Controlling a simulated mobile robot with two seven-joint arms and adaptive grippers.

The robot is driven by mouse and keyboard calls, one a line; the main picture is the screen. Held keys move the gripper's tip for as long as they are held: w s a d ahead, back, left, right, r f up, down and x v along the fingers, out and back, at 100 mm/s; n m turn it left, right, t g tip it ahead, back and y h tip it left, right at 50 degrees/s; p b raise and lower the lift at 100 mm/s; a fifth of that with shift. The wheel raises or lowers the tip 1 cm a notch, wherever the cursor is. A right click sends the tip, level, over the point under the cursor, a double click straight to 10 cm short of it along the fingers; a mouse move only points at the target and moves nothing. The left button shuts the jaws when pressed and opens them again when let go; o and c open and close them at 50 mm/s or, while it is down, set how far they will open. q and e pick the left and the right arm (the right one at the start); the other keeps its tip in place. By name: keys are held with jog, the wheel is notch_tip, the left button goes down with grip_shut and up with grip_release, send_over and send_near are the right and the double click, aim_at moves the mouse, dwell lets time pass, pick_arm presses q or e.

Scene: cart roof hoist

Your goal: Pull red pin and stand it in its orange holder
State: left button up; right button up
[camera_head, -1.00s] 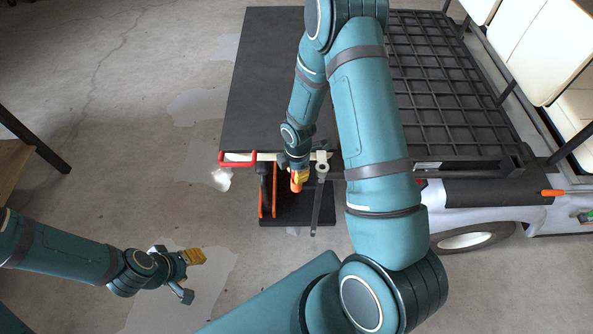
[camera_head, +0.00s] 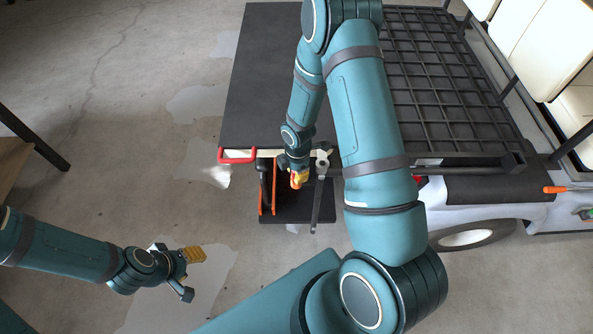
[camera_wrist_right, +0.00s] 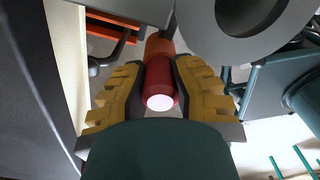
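The red pin (camera_wrist_right: 160,84) shows in the right wrist view as a short cylinder with a pale end toward the camera. My right gripper (camera_wrist_right: 160,92) has its yellow fingers closed on both sides of the pin, seemingly touching it. An orange cylindrical part (camera_wrist_right: 160,47) sits directly beyond the red one; I cannot tell whether it is the holder. In the head view the right gripper (camera_head: 297,180) is at the dark platform's near edge, and the pin is mostly hidden there. My left gripper (camera_head: 187,274) is open and empty over the floor at lower left.
A dark flat platform (camera_head: 262,90) has a red U-shaped handle (camera_head: 237,160) at its near edge. A grey lever (camera_head: 318,195) hangs beside my right gripper, near a black part with orange edges (camera_head: 262,192). A black grid rack (camera_head: 440,75) lies right.

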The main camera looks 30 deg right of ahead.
jog(key=o, duration=0.4)
jog(key=shift+c, duration=0.2)
jog(key=shift+r, duration=0.1)
notch_tip(320, 180, up, 12)
jog(key=shift+d+f, duration=0.1)
jog(key=shift+d, duration=0.05)
jog(key=shift+p, duration=0.3)
jog(key=c, duration=0.8)
jog(key=m+p, duration=0.1)
jog(key=p, duration=0.3)
jog(key=a+f+m+p, duration=0.1)
jog(key=m+p, duration=0.1)
jog(key=p, duration=0.2)
jog(key=shift+a, duration=0.1)
grip_shut()
jog(key=shift+d+f+m+p, duration=0.25)
jog(key=shift+d+m+p, duration=0.15)
jog(key=shift+p, duration=0.35)
jog(key=shift+f+b, duration=2.2)
jog(key=shift+f, duration=0.85)
